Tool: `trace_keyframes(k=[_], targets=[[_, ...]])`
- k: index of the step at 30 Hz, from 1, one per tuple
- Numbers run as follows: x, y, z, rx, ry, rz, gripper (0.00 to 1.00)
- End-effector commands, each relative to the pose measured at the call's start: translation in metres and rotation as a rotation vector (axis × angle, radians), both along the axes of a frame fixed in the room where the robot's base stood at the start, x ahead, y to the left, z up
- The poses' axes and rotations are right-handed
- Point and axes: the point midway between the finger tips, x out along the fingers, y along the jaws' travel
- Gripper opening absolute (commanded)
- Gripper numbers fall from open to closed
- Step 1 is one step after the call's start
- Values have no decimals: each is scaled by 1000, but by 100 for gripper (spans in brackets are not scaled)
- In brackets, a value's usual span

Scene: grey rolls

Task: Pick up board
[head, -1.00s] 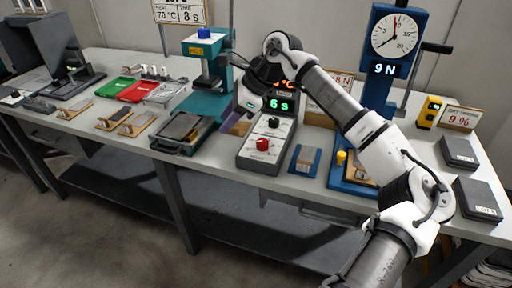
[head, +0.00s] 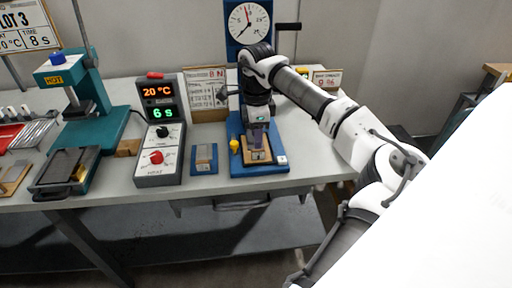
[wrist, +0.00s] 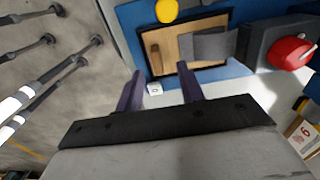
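A wooden board (head: 257,153) lies on the blue base (head: 240,172) of the gauge stand in the head view, partly hidden by my gripper. In the wrist view the board (wrist: 163,55) sits in a dark frame, with a grey strip (wrist: 212,45) across it. My gripper (head: 258,135) points down over the board in the head view. In the wrist view its two purple fingers (wrist: 160,80) are apart with nothing between them. The fingertips show at the board's near edge; I cannot tell how high above it they are.
A yellow knob (head: 234,146) is on the base's left side. A dark block with a red knob (wrist: 290,52) is beside the board in the wrist view. A small blue plate (head: 204,160) and the control box (head: 158,155) stand to the left.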

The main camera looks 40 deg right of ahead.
Motion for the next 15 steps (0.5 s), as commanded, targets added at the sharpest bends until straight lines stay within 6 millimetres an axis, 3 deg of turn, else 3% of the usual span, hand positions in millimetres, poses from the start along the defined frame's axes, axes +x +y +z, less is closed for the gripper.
trace_keyframes(k=[5, 15], targets=[[-2, 1, -11, 1, 0, -1, 38], [-5, 3, -54, 1, -1, 0, 38]])
